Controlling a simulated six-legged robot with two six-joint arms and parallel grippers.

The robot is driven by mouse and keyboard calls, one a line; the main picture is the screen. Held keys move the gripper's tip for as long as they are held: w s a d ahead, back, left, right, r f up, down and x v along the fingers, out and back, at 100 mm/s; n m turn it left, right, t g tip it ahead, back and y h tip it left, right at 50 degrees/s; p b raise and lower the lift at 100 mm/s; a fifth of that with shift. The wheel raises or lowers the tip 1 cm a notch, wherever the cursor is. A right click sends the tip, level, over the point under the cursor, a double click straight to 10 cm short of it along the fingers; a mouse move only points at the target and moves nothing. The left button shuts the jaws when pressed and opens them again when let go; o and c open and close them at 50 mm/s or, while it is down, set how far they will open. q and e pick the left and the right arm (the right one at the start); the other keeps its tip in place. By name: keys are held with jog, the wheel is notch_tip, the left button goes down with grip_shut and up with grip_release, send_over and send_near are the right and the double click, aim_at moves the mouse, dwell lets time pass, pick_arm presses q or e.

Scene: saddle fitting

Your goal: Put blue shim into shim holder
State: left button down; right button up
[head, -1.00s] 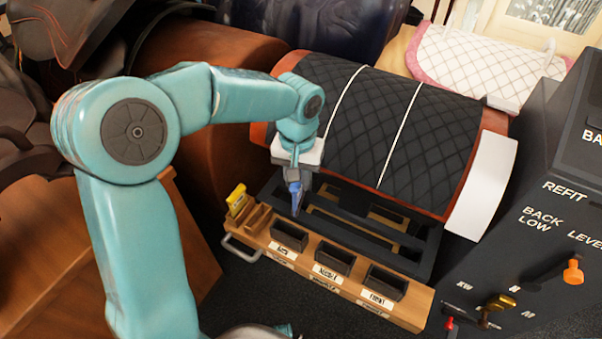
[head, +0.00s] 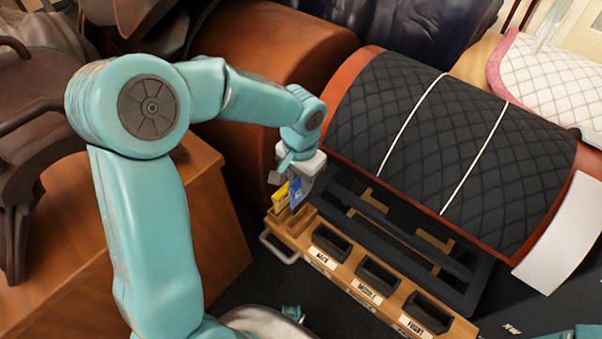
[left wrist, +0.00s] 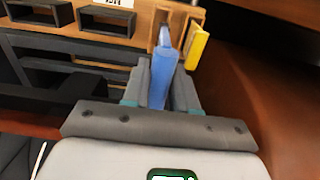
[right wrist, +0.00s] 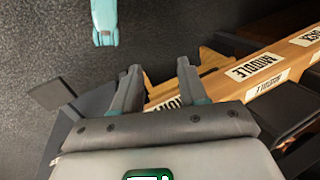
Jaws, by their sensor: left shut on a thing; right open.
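The blue shim (head: 296,193) is held by my left gripper (head: 302,176), which is shut on it over the left end of the wooden rail. In the left wrist view the shim (left wrist: 161,82) lies between the fingers (left wrist: 163,72), its far end at the shim holder (left wrist: 183,14). The wooden slotted shim holder (head: 291,222) is just below the shim in the head view. I cannot tell whether its tip is inside a slot. A yellow shim (head: 280,197) stands in the holder beside the blue one. My right gripper (right wrist: 159,75) is open and empty near the labelled rail.
The rail carries black bins (head: 331,242) labelled back, middle and front, and a metal handle (head: 277,248) at its left end. A black slatted frame (head: 400,235) and a quilted black saddle panel (head: 420,140) lie behind. A wooden stand (head: 205,230) is at left.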

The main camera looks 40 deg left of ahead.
aim_at(301, 199)
pick_arm(q)
jog(key=shift+d+f+b, duration=0.2)
jog(key=shift+f+b, duration=1)
jog(key=shift+f, duration=0.25)
jog(key=shift+a+f+b, duration=0.1)
jog(key=shift+f+b, duration=2.75)
jog(key=shift+f, duration=0.8)
jog(key=c, duration=0.8)
grip_release()
notch_tip(301, 199, up, 16)
jog(key=p, duration=0.5)
jog(key=shift+w+r, duration=0.1)
jog(key=shift+r, duration=0.1)
